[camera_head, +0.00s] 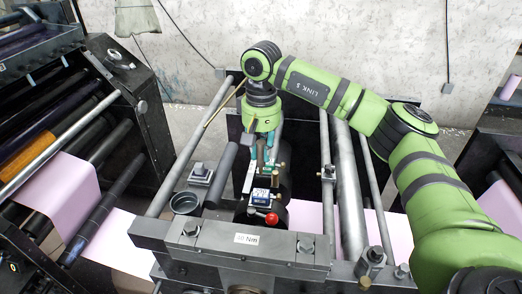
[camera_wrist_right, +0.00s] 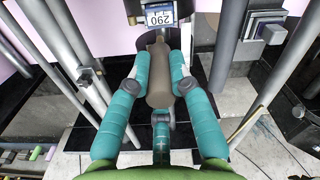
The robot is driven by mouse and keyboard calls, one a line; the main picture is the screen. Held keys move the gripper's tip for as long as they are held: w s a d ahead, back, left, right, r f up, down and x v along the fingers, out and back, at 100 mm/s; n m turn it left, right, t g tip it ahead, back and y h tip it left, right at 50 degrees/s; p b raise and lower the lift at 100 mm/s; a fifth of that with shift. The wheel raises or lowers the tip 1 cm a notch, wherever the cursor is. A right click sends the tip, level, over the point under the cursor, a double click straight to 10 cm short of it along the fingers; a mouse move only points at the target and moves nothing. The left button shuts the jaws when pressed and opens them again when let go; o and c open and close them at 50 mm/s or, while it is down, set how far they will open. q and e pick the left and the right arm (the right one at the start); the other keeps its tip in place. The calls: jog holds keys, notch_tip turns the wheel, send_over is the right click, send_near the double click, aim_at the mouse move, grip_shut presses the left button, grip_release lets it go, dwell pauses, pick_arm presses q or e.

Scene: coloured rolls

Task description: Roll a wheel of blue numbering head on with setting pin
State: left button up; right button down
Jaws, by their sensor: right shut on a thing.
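The blue numbering head (camera_head: 262,197) sits on the dark press part in the middle of the head view. The narrow end points at the numbering head. I cannot tell whether it touches the wheels. My left gripper is in neither view.
A red knob (camera_head: 271,218) sits just in front of the numbering head. A round dark cup (camera_head: 186,203) stands to the left. Grey rails (camera_head: 190,150) run along both sides. A heavy crossbar (camera_head: 225,240) with a torque label lies in front. Pink paper (camera_head: 68,188) runs at the left.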

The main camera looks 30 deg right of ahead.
aim_at(261, 170)
jog(key=shift+f, duration=0.1)
jog(key=shift+f+b, duration=2.15)
jog(key=shift+f, duration=0.75)
jog(key=shift+f+b, duration=0.45)
jog(key=shift+f, duration=0.15)
jog(key=shift+r, duration=0.1)
jog(key=shift+r+p, duration=0.7)
jog(key=shift+r, duration=0.15)
jog(key=shift+r+p, duration=1.65)
jog(key=shift+r, duration=1)
jog(key=shift+f, duration=0.1)
jog(key=shift+f+b, duration=2.05)
jog(key=shift+f, duration=0.85)
jog(key=shift+f+b, duration=0.4)
jog(key=shift+f, duration=0.1)
